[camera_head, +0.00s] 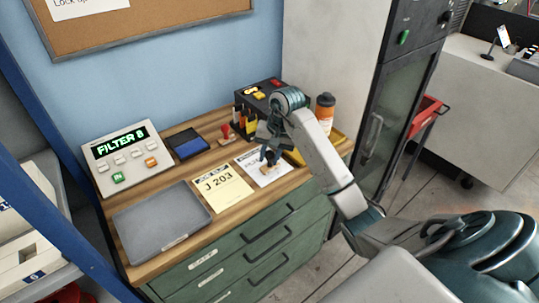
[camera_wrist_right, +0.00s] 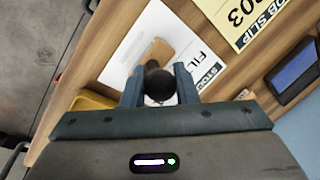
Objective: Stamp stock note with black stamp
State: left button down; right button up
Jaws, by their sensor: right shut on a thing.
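The stock note is a white printed sheet (camera_head: 254,160) on the wooden bench top, right of the yellow slip; it also shows in the wrist view (camera_wrist_right: 150,38). My right gripper (camera_head: 268,142) is over it, shut on the black stamp (camera_head: 269,156). In the wrist view the stamp's round black knob (camera_wrist_right: 158,84) is between my two blue fingers (camera_wrist_right: 159,88), with its wooden base beyond, over the note. I cannot tell whether the base touches the paper. The gripper and stamp hide part of the note. My left gripper is not in view.
A yellow slip reading J 203 (camera_head: 221,190) lies beside the note. A red stamp (camera_head: 226,132), a blue ink pad (camera_head: 187,143), a dark holder with markers (camera_head: 243,117), an orange bottle (camera_head: 325,108), a grey laptop-like slab (camera_head: 162,222) and a FILTER 8 display box (camera_head: 122,157) stand around.

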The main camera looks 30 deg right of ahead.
jog(key=shift+w+a+p+v, duration=0.15)
jog(key=shift+a+p+v, duration=0.05)
jog(key=shift+p+v, duration=0.85)
jog(key=shift+w+a+p+v, duration=0.15)
jog(key=shift+a+p+v, duration=0.05)
jog(key=shift+p+v, duration=0.9)
jog(key=shift+w+a+p+v, duration=0.2)
jog(key=shift+p+v, duration=0.7)
jog(key=shift+v, duration=0.3)
jog(key=shift+r, duration=0.15)
